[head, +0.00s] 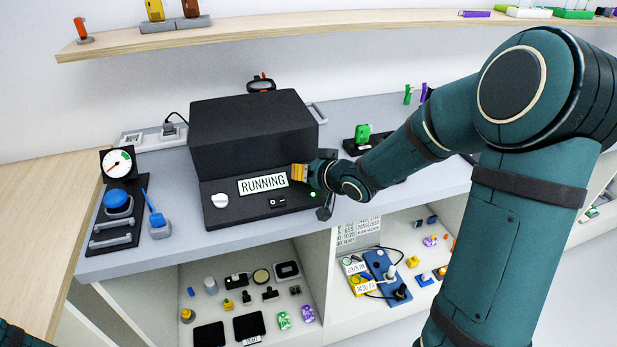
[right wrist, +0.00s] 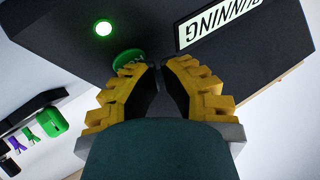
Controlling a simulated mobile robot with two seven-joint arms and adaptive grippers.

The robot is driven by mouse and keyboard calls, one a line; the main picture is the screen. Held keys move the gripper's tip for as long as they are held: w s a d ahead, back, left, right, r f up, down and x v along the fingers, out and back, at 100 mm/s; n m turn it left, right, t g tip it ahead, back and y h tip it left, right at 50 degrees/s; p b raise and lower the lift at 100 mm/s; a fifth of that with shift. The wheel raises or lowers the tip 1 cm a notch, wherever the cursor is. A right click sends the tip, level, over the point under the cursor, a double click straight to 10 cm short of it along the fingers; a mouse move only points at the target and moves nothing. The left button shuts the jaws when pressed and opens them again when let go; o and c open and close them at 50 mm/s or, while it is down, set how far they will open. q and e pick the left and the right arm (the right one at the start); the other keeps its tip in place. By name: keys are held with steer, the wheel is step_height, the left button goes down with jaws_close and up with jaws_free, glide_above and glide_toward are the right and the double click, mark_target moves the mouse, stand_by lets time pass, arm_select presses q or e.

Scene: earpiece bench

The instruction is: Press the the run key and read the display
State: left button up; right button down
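The black bench unit (head: 250,135) has a sloped front panel with a white display (head: 263,184) that reads "RUNNING". The display also shows upside down in the right wrist view (right wrist: 218,22). A round green key (right wrist: 127,58) on the panel is partly hidden by my right gripper's fingertips (right wrist: 158,66), which are at its edge; I cannot tell whether they touch it. A green light (head: 313,194) glows on the panel, bright in the right wrist view (right wrist: 103,28). My left gripper is out of view.
A white knob (head: 219,200) and a small black-and-white switch (head: 277,202) sit on the panel. A gauge (head: 117,163) and a blue button (head: 117,200) stand left. Shelves below hold many small parts. A wooden shelf (head: 330,26) runs above. Grey bench top is clear in front.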

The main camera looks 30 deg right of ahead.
steer(key=shift+s+a+r+p, duration=0.1)
steer(key=shift+s+r+p, duration=0.3)
steer(key=shift+r+p, duration=0.2)
stand_by(0.3)
steer(key=r+p, duration=0.1)
steer(key=s+r+p, duration=0.1)
steer(key=r, duration=0.1)
steer(key=s+r+p, duration=0.1)
steer(key=shift+s+a+r, duration=0.2)
steer(key=shift+a+r, duration=0.05)
steer(key=shift+a, duration=0.05)
stand_by(0.3)
stand_by(0.5)
